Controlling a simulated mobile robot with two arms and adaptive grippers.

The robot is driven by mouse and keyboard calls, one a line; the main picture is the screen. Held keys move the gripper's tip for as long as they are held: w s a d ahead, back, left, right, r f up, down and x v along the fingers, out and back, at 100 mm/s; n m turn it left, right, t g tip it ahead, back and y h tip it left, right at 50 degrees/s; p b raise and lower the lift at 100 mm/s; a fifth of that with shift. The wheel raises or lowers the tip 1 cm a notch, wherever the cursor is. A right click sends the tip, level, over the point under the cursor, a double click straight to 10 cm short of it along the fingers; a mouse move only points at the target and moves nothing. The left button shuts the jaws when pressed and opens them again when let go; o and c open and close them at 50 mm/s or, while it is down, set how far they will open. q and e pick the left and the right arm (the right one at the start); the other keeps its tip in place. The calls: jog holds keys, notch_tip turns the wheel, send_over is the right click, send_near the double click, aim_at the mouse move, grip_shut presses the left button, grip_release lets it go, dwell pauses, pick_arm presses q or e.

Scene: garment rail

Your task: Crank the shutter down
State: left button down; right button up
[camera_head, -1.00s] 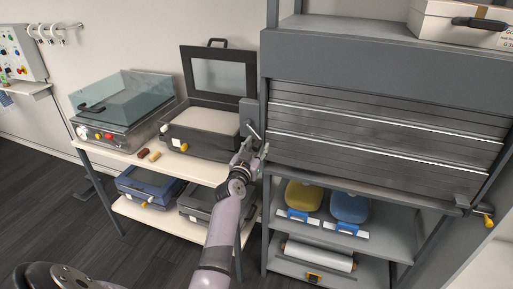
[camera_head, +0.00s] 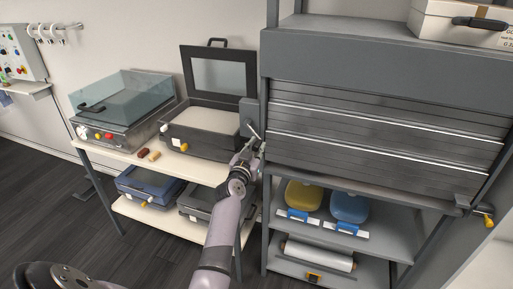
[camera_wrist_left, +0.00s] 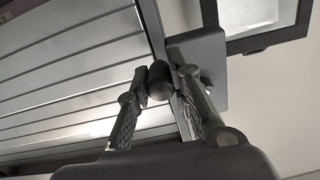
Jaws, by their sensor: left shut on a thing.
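The grey slatted shutter (camera_head: 385,130) hangs partway down in the grey cabinet, above the open lower shelves. It also shows in the left wrist view (camera_wrist_left: 70,70). The crank's grey box (camera_head: 249,112) is on the cabinet's left side. My left gripper (camera_head: 255,148) is at the crank there. In the left wrist view its two fingers are on either side of the dark crank knob (camera_wrist_left: 159,80), and the gripper is shut on it. My right gripper is not in view.
A bench (camera_head: 115,150) with an open-lidded case (camera_head: 205,118) and a glass-lidded machine (camera_head: 125,98) stands to the left, close to my left arm. A yellow bin (camera_head: 303,196) and blue bin (camera_head: 349,206) sit on the cabinet's shelf under the shutter.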

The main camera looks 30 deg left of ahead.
pick_arm(q)
jog(key=shift+a+f, duration=0.1)
jog(key=shift+s+a+f+m+b, duration=0.1)
jog(key=shift+a+f+m+b, duration=0.3)
jog(key=shift+m+b, duration=0.45)
jog(key=shift+s+a+f+m+b, duration=0.15)
jog(key=shift+a+m+b, duration=0.15)
jog(key=shift+a+m, duration=0.6)
jog(key=shift+s+a+f+m+b, duration=0.1)
jog(key=shift+s+a+m+b, duration=0.25)
jog(key=shift+m, duration=1.05)
jog(key=shift+a+f+m+b, duration=0.1)
jog(key=shift+a+m+b, duration=0.1)
jog(key=shift+a+m, duration=0.75)
jog(key=shift+d, duration=0.2)
jog(key=c, duration=1.4)
grip_release()
jog(key=shift+f, duration=0.1)
